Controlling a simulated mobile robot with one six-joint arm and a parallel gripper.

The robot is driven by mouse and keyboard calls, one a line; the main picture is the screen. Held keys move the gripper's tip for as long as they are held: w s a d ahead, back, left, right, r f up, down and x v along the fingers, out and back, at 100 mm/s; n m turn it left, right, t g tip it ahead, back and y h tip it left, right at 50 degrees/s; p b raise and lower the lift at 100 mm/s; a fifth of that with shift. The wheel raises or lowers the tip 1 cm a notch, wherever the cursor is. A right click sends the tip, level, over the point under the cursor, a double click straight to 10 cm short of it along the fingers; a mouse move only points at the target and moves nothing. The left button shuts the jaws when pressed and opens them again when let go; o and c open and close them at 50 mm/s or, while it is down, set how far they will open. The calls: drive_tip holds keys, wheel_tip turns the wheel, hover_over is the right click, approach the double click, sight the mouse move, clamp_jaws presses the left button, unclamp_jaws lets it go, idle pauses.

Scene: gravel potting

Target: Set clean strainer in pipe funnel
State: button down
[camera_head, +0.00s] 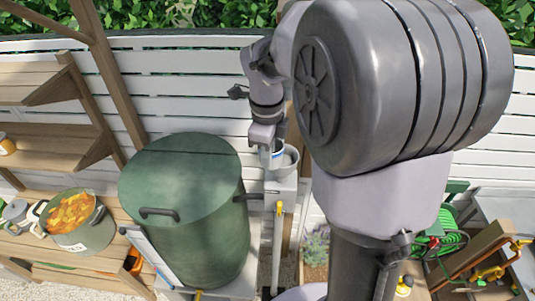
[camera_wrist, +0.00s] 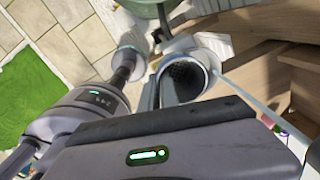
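A round dark mesh-like strainer (camera_wrist: 184,80) shows in the wrist view, ringed by a pale rim that looks like the pipe funnel (camera_wrist: 211,61). I cannot tell whether it is fully seated or tilted. In the head view the pale funnel (camera_head: 290,158) stands beside the green barrel, partly hidden by my gripper (camera_head: 272,153). A small blue-and-white piece shows at my gripper's end. My gripper points down at the funnel, very close to it. Its fingertips are not clear in either view, so I cannot tell whether they hold the strainer.
A large lidded green barrel (camera_head: 184,215) stands just left of the funnel. A yellow-handled tap (camera_head: 279,208) is on the pipe below. A pot of orange leaves (camera_head: 80,220) stands on the wooden bench at left. A white slatted fence (camera_head: 190,85) is behind.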

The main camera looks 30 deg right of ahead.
drive_tip(key=shift+s, duration=0.15)
drive_tip(key=shift+f, duration=0.15)
drive_tip(key=c, duration=1.6)
unclamp_jaws()
drive_tip(key=shift+w, duration=0.3)
drive_tip(key=shift+s, duration=0.15)
